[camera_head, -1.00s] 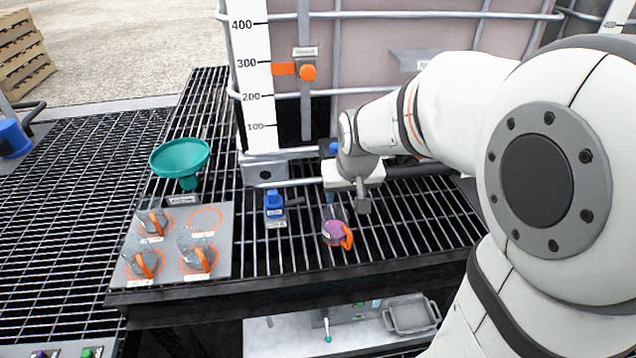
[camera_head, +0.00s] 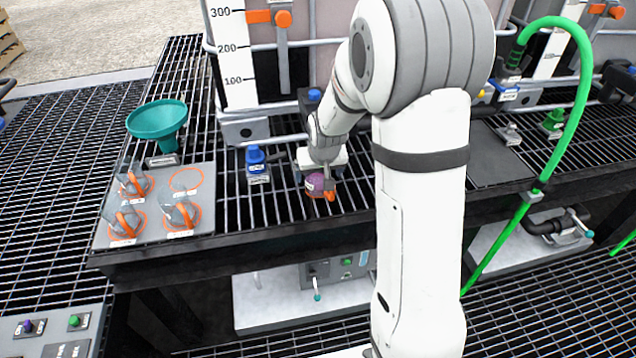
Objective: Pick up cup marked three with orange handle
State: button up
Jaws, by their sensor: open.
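A clear cup with purple contents (camera_head: 314,184) and an orange handle stands on the grating near its front edge. My gripper (camera_head: 328,180) is open, right at this cup, and partly covers it. I cannot tell whether the fingers touch the cup or its handle. Three clear cups with orange handles stand on the grey board at the left: a back one (camera_head: 133,185), a front-left one (camera_head: 124,222) and a front-right one (camera_head: 182,214). The cup markings are too small to read.
The grey board (camera_head: 205,215) has one empty orange ring at its back right. A teal funnel (camera_head: 157,120) stands behind the board. A blue-handled valve (camera_head: 256,160) is left of my gripper. A green hose (camera_head: 580,90) hangs at the right.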

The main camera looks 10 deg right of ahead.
jog(key=shift+x, duration=2.35)
jog(key=shift+d, duration=0.15)
jog(key=shift+c, duration=0.5)
jog(key=c, duration=1.1)
jog(key=shift+r, duration=0.1)
jog(key=shift+c, duration=0.2)
